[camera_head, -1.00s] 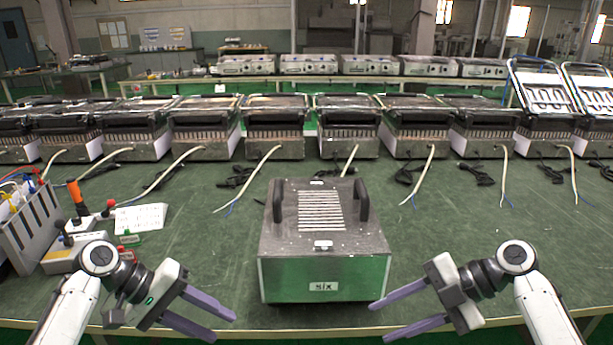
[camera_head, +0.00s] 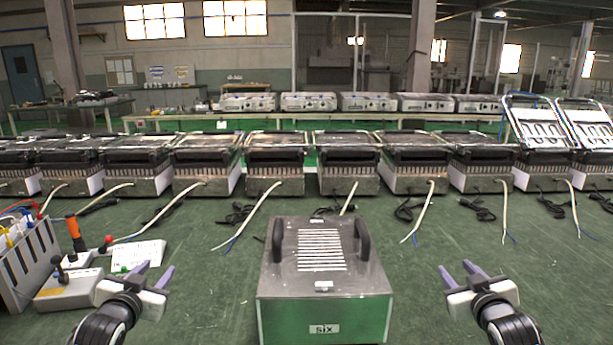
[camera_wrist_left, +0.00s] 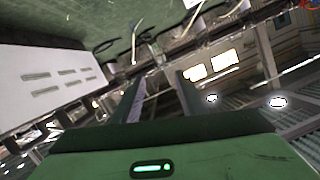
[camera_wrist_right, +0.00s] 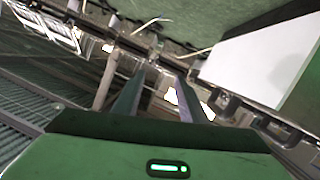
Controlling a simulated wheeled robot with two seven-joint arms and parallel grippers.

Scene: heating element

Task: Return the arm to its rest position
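My left gripper (camera_head: 152,276) is at the lower left in the head view, its purple fingers pointing away from me and apart. It is open and empty; its two fingers also show in the left wrist view (camera_wrist_left: 158,98). My right gripper (camera_head: 459,274) is at the lower right, also open and empty; its fingers show in the right wrist view (camera_wrist_right: 155,98). A metal box labelled "six" (camera_head: 322,283), with two dark handles and a slotted top, sits on the green table between the grippers. Neither gripper touches it.
A row of grill-like heating units (camera_head: 277,163) with loose cables stands across the back of the green table (camera_head: 440,290). A rack (camera_head: 25,268), a joystick box (camera_head: 68,290) and a white sheet (camera_head: 138,256) lie at the left.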

